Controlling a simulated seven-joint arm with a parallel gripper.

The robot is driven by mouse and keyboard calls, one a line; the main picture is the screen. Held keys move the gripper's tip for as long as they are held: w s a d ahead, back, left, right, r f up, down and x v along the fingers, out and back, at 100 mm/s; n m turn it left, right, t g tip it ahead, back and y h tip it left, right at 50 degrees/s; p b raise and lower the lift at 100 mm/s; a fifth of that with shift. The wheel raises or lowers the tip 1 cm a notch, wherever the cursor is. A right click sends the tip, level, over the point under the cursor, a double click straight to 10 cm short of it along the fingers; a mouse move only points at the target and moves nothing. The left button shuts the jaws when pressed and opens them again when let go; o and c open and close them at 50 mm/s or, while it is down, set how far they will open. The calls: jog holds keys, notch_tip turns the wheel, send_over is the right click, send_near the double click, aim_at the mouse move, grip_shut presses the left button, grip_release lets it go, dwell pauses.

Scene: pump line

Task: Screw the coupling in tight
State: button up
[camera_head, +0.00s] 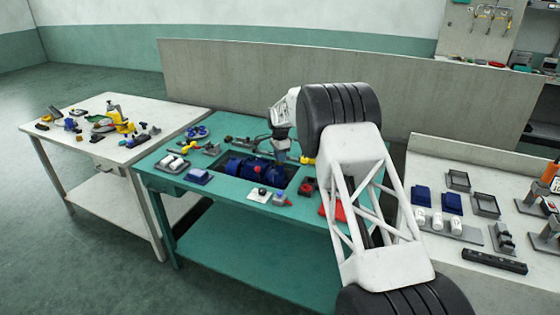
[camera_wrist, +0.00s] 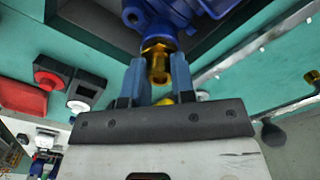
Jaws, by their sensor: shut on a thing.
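In the wrist view the brass coupling (camera_wrist: 158,62) sits between the two blue fingers of my gripper (camera_wrist: 159,80), which is shut on it. The coupling's far end meets the blue pump (camera_wrist: 170,14) at its port; how deep the thread sits cannot be told. In the head view the blue pump (camera_head: 250,168) lies in the dark recess of the green table. My gripper (camera_head: 281,148) is low over the right end of the pump there. The coupling cannot be made out in the head view, as my gripper and arm hide that spot.
The green table (camera_head: 235,205) holds small parts around the recess, including a red-knobbed piece (camera_head: 307,187) and a blue block (camera_head: 198,176). In the wrist view a red button piece (camera_wrist: 48,74) lies left of my gripper. White tables with parts stand on both sides.

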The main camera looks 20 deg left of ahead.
jog(key=shift+m, duration=0.4)
jog(key=shift+m, duration=0.3)
jog(key=m, duration=0.2)
jog(key=shift+m, duration=0.4)
jog(key=m, duration=0.3)
jog(key=shift+m, duration=0.3)
jog(key=shift+m, duration=0.3)
jog(key=m, duration=0.2)
jog(key=shift+m, duration=2.2)
